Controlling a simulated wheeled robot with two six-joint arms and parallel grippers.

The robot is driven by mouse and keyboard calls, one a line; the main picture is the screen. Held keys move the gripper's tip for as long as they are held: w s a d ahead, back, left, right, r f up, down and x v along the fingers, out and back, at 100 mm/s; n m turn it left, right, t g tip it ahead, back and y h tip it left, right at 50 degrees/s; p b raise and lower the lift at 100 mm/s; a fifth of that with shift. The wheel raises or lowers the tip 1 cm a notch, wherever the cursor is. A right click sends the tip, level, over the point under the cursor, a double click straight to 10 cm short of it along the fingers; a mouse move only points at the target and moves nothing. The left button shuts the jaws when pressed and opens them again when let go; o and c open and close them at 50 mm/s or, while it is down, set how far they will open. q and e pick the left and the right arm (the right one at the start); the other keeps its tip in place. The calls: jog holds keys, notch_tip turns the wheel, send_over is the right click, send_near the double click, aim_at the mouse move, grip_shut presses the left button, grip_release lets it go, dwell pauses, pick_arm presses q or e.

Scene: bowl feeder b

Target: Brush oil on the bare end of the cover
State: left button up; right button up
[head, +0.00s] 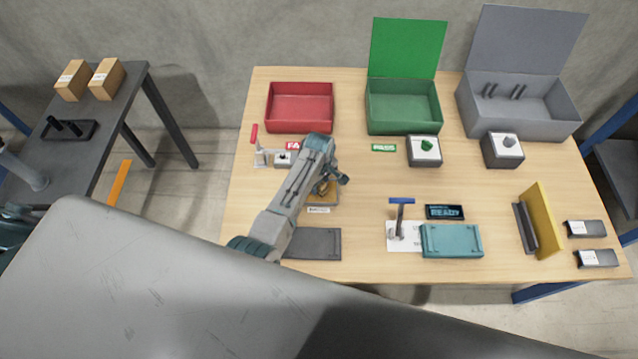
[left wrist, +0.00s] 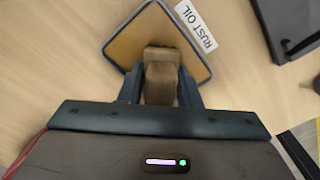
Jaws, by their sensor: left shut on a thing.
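My left gripper (head: 334,182) is over the tan rust oil pad (head: 318,200). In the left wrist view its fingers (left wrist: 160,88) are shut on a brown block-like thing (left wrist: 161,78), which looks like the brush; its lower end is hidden. The tan pad with a dark rim (left wrist: 125,45) lies just below it, beside the RUST OIL label (left wrist: 196,25). I cannot tell whether the brush touches the pad. A teal plate (head: 452,240) lies by a blue-handled clamp (head: 400,222); I cannot tell if it is the cover. My right gripper is not in view.
A red bin (head: 300,88), a green bin (head: 403,122) and a grey bin (head: 560,105) stand along the back. A red-handled clamp (head: 259,150) is at the left. A dark plate (head: 315,244) lies at the front. A yellow upright panel (head: 540,222) stands at the right.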

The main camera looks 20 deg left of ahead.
pick_arm(q)
jog(key=shift+f+b, duration=0.35)
jog(key=shift+f, duration=0.2)
dwell(0.4)
jog(key=shift+s+p, duration=0.1)
jog(key=shift+p, duration=0.25)
dwell(1.2)
notch_tip(320, 180, up, 7)
jog(key=p, duration=0.7)
dwell(0.6)
